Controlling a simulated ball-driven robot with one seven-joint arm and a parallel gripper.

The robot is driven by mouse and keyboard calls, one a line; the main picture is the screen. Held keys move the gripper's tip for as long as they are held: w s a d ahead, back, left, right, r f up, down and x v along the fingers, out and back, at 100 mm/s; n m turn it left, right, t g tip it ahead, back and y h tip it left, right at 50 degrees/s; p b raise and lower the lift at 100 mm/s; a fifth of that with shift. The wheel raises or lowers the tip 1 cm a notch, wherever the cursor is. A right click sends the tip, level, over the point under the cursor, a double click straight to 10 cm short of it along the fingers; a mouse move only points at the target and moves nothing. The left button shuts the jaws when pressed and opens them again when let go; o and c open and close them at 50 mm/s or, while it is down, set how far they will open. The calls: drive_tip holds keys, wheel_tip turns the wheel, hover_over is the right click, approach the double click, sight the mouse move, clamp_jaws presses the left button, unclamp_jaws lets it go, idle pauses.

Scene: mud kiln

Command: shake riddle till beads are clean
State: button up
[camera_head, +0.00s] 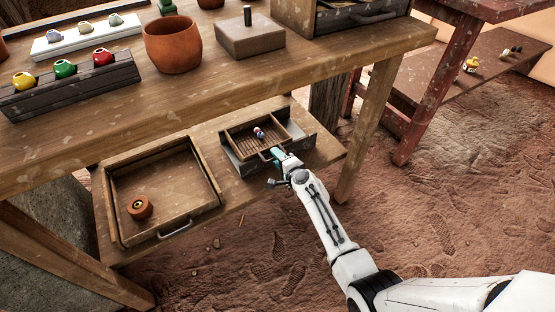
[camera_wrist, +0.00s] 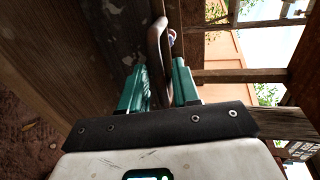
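The riddle (camera_head: 240,139) is a slatted wooden tray set in a grey box on the lower shelf. A few small beads (camera_head: 259,133), bluish and reddish, lie in it. Whether they are clean is too small to tell. My gripper (camera_head: 277,155) is at the riddle's front handle. In the wrist view, the brown curved handle (camera_wrist: 156,45) lies between the two green fingers of my gripper (camera_wrist: 160,80). The fingers are apart around it; whether they press on it is unclear. A bead (camera_wrist: 172,36) shows partly beyond the handle.
A wooden tray (camera_head: 182,224) with a handle holds a small round pot (camera_head: 140,207), left on the same shelf. The bench top (camera_head: 215,95) overhangs behind, carrying a clay pot (camera_head: 172,45) and racks of coloured pots. A bench leg (camera_head: 368,127) stands right. Open muddy floor lies in front.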

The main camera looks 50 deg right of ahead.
clamp_jaws()
idle(0.3)
idle(0.3)
